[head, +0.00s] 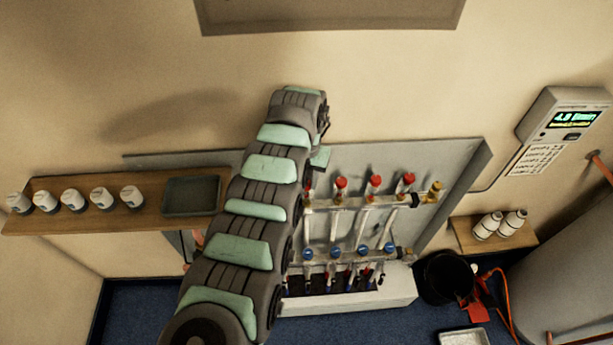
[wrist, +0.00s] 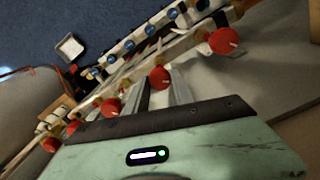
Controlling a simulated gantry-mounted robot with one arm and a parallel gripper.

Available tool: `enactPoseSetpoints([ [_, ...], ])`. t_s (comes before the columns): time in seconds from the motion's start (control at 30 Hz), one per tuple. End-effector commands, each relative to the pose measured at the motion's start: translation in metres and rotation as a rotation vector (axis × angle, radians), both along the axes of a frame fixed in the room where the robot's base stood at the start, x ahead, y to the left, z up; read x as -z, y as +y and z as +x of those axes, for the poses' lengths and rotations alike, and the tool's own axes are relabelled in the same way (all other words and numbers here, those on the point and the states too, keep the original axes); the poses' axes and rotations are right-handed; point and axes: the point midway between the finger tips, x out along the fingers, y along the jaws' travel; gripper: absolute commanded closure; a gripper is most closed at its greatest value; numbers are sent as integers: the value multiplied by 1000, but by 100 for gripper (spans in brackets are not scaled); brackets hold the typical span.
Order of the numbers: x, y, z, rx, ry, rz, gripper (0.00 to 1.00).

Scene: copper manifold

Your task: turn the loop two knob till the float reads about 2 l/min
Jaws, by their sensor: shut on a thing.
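The copper manifold (head: 345,203) is on a grey wall panel, with several red knobs along its upper bar and blue caps along its lower bar. In the wrist view, my gripper (wrist: 160,84) is shut on a red knob (wrist: 159,77), second from the right in the row of red knobs. I take it for the loop two knob; no label is legible. Another red knob (wrist: 223,40) is to its right and one (wrist: 111,107) to its left. The float is too small to read.
A wall display (head: 574,118) is lit; its digits look like 4 point something l/min but are blurred. A wooden shelf (head: 150,216) with several white pots and a dark tray (head: 191,196) is at left. A black bucket (head: 447,277) stands right of the manifold.

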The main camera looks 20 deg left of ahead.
Motion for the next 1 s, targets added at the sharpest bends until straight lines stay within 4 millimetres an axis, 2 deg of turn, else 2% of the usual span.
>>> enactPoseSetpoints([
  [0.47, -1, 0, 0, -20, -1, 0, 100],
  [0.5, -1, 0, 0, -20, -1, 0, 69],
  [0.77, 0, 0, 0, -20, -1, 0, 49],
  [1.0, -1, 0, 0, -20, -1, 0, 49],
])
